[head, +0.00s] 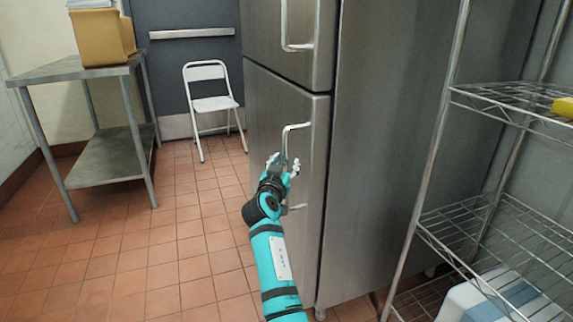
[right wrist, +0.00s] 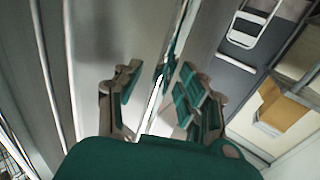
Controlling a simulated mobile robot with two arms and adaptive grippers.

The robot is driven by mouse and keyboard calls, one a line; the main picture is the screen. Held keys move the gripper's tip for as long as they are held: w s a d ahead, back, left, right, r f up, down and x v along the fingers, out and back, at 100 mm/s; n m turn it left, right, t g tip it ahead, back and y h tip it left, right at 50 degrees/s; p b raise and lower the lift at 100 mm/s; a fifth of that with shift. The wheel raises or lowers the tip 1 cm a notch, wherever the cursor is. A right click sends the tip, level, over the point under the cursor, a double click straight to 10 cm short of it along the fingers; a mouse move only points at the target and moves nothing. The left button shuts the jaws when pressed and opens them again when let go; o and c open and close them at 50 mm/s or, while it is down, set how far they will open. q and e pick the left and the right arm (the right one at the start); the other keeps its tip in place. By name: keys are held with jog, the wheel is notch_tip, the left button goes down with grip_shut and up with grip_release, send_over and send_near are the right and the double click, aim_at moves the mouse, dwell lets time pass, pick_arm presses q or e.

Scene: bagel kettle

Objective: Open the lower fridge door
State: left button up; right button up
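The lower fridge door (head: 265,110) is a steel panel and looks closed, flush with the fridge body. Its bar handle (head: 285,142) runs vertically near the right edge of the door. My right gripper (head: 283,162) is at the handle, covering its middle part. In the right wrist view, the fingers of my right gripper (right wrist: 158,92) are spread apart, and the bright handle bar (right wrist: 153,112) runs between them. I see a gap on the left finger's side; contact on the right side is unclear. My left gripper is not in view.
The upper fridge door (head: 275,35) is closed, with its own handle. A wire shelf rack (head: 440,170) stands close on the right. A white folding chair (head: 210,88) and a steel table (head: 75,70) stand at left. Tiled floor (head: 190,240) before the door is clear.

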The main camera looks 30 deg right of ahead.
grip_shut()
jog(key=shift+w+f, duration=0.1)
jog(key=shift+f, duration=0.2)
dwell(0.4)
